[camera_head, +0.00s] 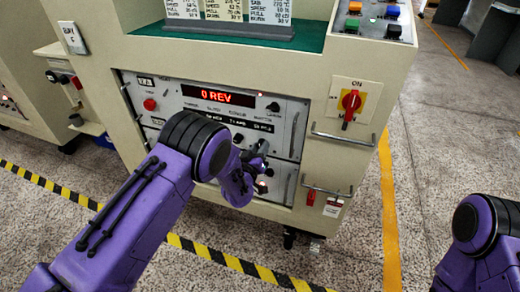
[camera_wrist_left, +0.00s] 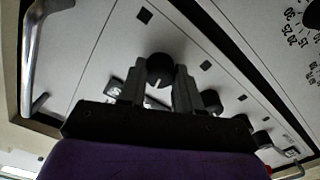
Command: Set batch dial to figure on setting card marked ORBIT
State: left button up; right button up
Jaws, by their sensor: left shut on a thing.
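My left gripper (camera_head: 258,152) is at the front panel (camera_head: 180,101) of the beige machine. In the left wrist view its two fingers (camera_wrist_left: 160,88) are shut on a round black knob (camera_wrist_left: 160,68) with a white pointer line. I cannot read the knob's label, so I cannot tell if it is the batch dial. Several setting cards (camera_head: 222,10) stand on the machine top; their headings are cut off, so ORBIT cannot be picked out. The red display (camera_head: 219,96) reads 0 REV. My right gripper is out of view; only part of that arm shows at right.
A red switch on a yellow plate (camera_head: 350,102) sits right of the panel. Metal handles (camera_head: 343,138) stick out nearby. A large numbered dial (camera_wrist_left: 308,22) and another black knob (camera_wrist_left: 211,101) are near the gripper. Colored buttons (camera_head: 372,18) are on top.

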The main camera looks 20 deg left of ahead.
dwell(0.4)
pick_arm(q)
jog(key=o, duration=1)
jog(key=shift+o, duration=0.2)
jog(key=s+p, duration=0.1)
jog(key=s, duration=0.9)
jog(key=shift+s+a, duration=0.15)
jog(key=shift+s, duration=0.15)
